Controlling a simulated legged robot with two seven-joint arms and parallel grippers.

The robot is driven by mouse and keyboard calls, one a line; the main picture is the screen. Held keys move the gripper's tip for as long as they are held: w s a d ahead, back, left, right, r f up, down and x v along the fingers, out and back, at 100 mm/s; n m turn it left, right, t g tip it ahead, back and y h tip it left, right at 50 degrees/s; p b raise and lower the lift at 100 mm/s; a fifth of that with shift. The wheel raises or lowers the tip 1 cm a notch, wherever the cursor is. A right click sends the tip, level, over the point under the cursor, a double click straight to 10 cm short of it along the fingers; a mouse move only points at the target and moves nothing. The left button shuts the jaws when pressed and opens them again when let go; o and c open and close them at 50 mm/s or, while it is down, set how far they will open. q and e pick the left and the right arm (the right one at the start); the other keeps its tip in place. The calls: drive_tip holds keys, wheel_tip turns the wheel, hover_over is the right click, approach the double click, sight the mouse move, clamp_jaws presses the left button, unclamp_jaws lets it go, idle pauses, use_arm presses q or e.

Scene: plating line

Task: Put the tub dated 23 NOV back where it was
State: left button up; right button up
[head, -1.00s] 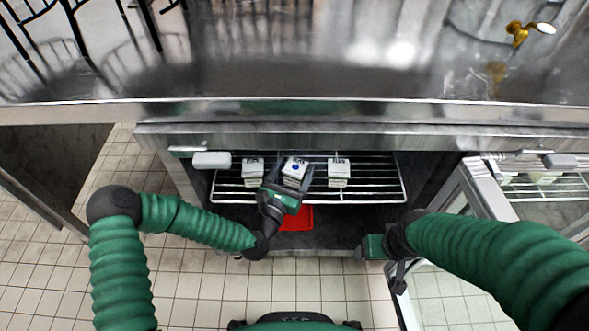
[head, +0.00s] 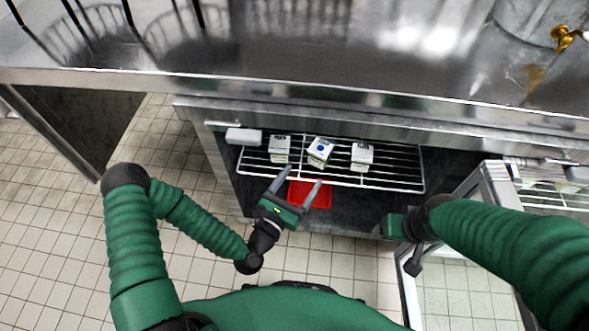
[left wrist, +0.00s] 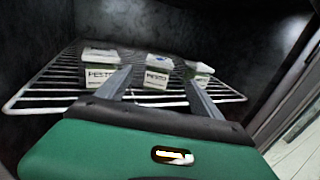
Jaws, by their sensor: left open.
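Three white tubs stand in a row on a wire shelf (head: 400,183) inside the open cabinet: a left tub (head: 280,149), a middle tub with a blue dot on its lid (head: 320,152) and a right tub (head: 361,157). The middle one sits slightly turned. The dates are too small to read. My left gripper (head: 303,177) is open and empty, in front of the shelf and apart from the middle tub. In the left wrist view the middle tub (left wrist: 157,73) shows between the open fingers. My right gripper (head: 393,226) is by the open door, its fingers unclear.
A red tray (head: 312,194) lies below the shelf. The glass door (head: 470,270) stands open at the right. The steel counter edge (head: 350,108) overhangs the cabinet. The shelf has free room right of the tubs.

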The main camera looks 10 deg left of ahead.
use_arm(q)
wheel_tip(320, 180, down, 6)
drive_tip(key=s+d+m+g+h, duration=0.1)
drive_tip(key=s+m+g, duration=0.1)
drive_tip(key=m+g, duration=0.65)
drive_tip(key=s+a+f+m+g+y, duration=0.2)
drive_tip(key=s+a+m+y, duration=0.15)
drive_tip(key=a+m, duration=0.7)
drive_tip(key=s+a+r+m+g+y, duration=0.1)
drive_tip(key=s+a+r+m+y, duration=0.1)
drive_tip(key=s+r+m, duration=0.2)
drive_tip(key=s+a+r+m+g+y, duration=0.2)
drive_tip(key=s+a+r+m, duration=0.1)
drive_tip(key=r+m, duration=0.5)
drive_tip(key=shift+s+a+m, duration=0.3)
drive_tip(key=shift+s, duration=0.35)
drive_tip(key=shift+g, duration=0.25)
drive_tip(key=shift+c, duration=0.4)
